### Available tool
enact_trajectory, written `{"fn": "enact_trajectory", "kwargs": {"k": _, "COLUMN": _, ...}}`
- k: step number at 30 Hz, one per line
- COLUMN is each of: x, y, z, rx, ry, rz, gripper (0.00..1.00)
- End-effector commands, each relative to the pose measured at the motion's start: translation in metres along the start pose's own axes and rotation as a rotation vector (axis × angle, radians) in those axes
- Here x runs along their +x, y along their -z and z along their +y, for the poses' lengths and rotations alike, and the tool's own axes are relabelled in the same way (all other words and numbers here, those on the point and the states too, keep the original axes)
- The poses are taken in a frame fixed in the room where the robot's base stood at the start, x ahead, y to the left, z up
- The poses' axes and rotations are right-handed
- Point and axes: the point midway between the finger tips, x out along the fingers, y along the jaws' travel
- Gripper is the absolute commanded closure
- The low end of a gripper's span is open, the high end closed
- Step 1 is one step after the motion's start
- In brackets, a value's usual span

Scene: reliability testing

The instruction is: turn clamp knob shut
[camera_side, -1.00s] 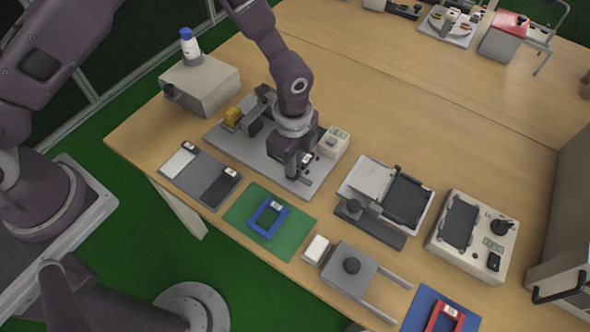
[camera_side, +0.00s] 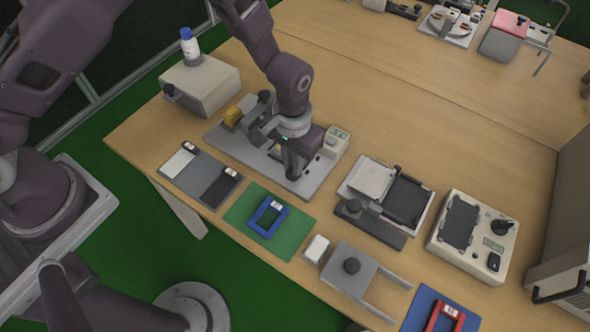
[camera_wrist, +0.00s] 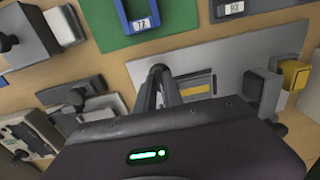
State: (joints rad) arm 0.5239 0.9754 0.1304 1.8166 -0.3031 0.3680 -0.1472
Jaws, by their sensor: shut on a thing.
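The clamp fixture is a grey base plate (camera_side: 228,142) on the wooden table, with a yellow block (camera_side: 233,116) at its far left end. The plate (camera_wrist: 270,42) and yellow block (camera_wrist: 295,75) also show in the wrist view. My gripper (camera_side: 293,174) points down over the near right part of this plate. In the wrist view its fingers (camera_wrist: 158,80) come together around a small dark knob (camera_wrist: 158,69), of which only the top shows. The jaws are shut on it. In the side view the gripper hides the knob, so its turn angle cannot be told.
A white-topped box (camera_side: 335,140) stands close right of my gripper. A green mat (camera_side: 241,207) with a blue frame (camera_side: 268,217) lies in front. A grey two-pad tray (camera_side: 205,178) is at left, and a slide fixture (camera_side: 362,224) at right. Bare table lies behind.

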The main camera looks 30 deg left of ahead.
Motion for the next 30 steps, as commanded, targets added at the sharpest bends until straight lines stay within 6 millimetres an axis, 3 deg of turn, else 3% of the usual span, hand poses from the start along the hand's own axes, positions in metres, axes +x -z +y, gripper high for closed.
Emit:
{"fn": "enact_trajectory", "kwargs": {"k": 5, "x": 0.001, "y": -0.001, "z": 0.000, "rx": -0.026, "ry": 0.001, "rz": -0.002, "gripper": 1.00}}
{"fn": "enact_trajectory", "kwargs": {"k": 6, "x": 0.001, "y": -0.001, "z": 0.000, "rx": -0.025, "ry": 0.001, "rz": -0.002, "gripper": 0.80}}
{"fn": "enact_trajectory", "kwargs": {"k": 7, "x": 0.001, "y": -0.001, "z": 0.000, "rx": -0.024, "ry": 0.001, "rz": -0.002, "gripper": 0.74}}
{"fn": "enact_trajectory", "kwargs": {"k": 17, "x": -0.002, "y": 0.000, "z": 0.000, "rx": -0.020, "ry": 0.000, "rz": 0.000, "gripper": 0.74}}
{"fn": "enact_trajectory", "kwargs": {"k": 30, "x": -0.043, "y": 0.000, "z": 0.000, "rx": -0.019, "ry": 0.000, "rz": 0.000, "gripper": 0.74}}
